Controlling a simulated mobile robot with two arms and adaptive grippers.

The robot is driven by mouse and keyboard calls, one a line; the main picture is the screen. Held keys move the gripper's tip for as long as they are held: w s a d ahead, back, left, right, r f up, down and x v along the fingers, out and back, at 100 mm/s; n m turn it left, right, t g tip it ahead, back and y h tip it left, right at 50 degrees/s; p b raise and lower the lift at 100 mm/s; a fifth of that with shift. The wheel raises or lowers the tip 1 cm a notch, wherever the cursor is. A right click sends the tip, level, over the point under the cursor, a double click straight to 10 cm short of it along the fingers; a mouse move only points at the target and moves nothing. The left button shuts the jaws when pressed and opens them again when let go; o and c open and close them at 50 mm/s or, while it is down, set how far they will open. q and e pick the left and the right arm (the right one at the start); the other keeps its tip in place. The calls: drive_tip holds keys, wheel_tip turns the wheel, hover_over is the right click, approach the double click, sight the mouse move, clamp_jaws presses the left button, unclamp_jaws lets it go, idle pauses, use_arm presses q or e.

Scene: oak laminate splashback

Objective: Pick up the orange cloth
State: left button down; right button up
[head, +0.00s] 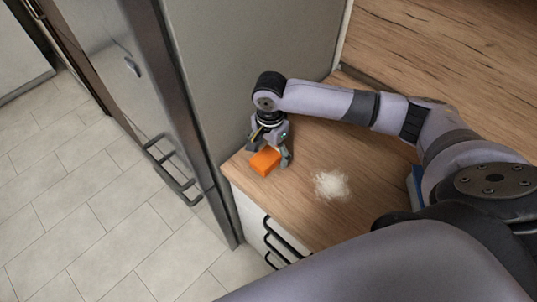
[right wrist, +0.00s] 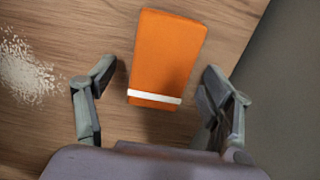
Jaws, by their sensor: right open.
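The orange cloth (head: 264,162) is a folded, block-like piece on the wooden counter near its left front corner. In the right wrist view the cloth (right wrist: 167,55) shows a white band across its near end. My right gripper (head: 270,154) is over the cloth, pointing down. In the right wrist view my right gripper (right wrist: 158,88) is open, with one finger on each side of the near end of the cloth and a gap on both sides. My left gripper is not in view.
A pile of white powder (head: 332,184) lies on the counter (head: 300,215) right of the cloth. A tall grey panel (head: 250,70) rises behind the gripper. Drawers with black handles (head: 268,235) are below the counter front. A blue item (head: 415,187) is partly hidden by my arm.

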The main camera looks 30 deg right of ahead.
sight(270, 154)
drive_tip(key=shift+f, duration=0.25)
drive_tip(key=shift+c, duration=0.5)
drive_tip(key=c, duration=1.1)
drive_tip(key=shift+r, duration=0.15)
wheel_tip(270, 154, up, 20)
drive_tip(key=shift+f+b, duration=0.1)
drive_tip(key=shift+b, duration=0.6)
